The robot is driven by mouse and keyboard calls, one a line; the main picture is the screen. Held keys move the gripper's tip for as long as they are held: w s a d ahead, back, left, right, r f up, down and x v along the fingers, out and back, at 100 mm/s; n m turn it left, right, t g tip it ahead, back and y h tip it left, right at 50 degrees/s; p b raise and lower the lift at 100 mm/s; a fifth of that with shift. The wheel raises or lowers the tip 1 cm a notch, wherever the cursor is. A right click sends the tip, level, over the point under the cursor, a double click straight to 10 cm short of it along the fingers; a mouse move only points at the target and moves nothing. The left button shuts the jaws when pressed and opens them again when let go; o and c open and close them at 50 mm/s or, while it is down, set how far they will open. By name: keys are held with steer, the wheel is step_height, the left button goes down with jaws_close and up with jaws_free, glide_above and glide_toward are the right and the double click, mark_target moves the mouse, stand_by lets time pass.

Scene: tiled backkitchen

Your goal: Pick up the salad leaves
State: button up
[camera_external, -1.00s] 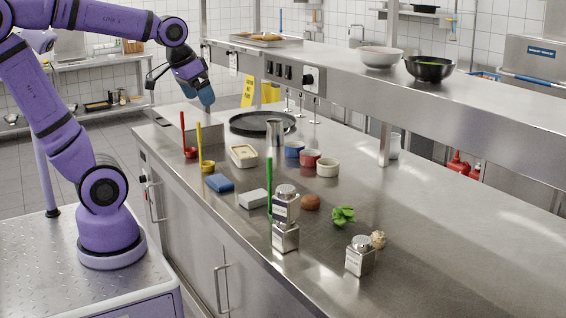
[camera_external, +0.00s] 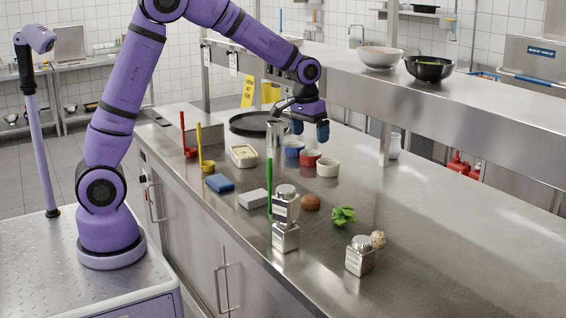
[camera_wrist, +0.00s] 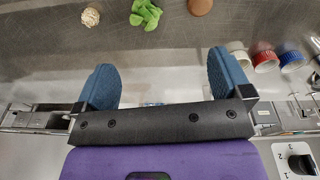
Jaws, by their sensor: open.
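The salad leaves (camera_external: 343,215) are a small bright green bunch on the steel counter, right of a round brown item (camera_external: 310,202). In the wrist view the leaves (camera_wrist: 146,14) show at the top edge, a little left of centre and beyond my fingertips. My gripper (camera_external: 310,131) hangs above the counter near the small cups, behind the leaves and well apart from them. In the wrist view its two blue fingers (camera_wrist: 160,75) are wide apart with nothing between them.
Metal shakers (camera_external: 285,236) (camera_external: 360,256) and a pale crumbly ball (camera_external: 378,239) stand near the leaves. Blue, red and white cups (camera_external: 328,168) are below my gripper. A raised steel shelf (camera_external: 440,100) runs along the back. The counter's right part is clear.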

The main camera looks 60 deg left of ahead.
steer(key=g, duration=0.1)
glide_above(343, 208)
steer(key=shift+n, duration=0.3)
steer(key=f, duration=1.6)
steer(key=shift+s+d+f, duration=0.25)
steer(key=shift+s, duration=0.1)
step_height(343, 208, down, 6)
steer(key=shift+r, duration=0.25)
steer(key=shift+w+a+f, duration=0.1)
steer(key=shift+w+f, duration=0.05)
steer(key=shift+f, duration=1.15)
steer(key=shift+w+a+f, duration=0.1)
steer(key=shift+f, duration=1.2)
steer(key=c, duration=1)
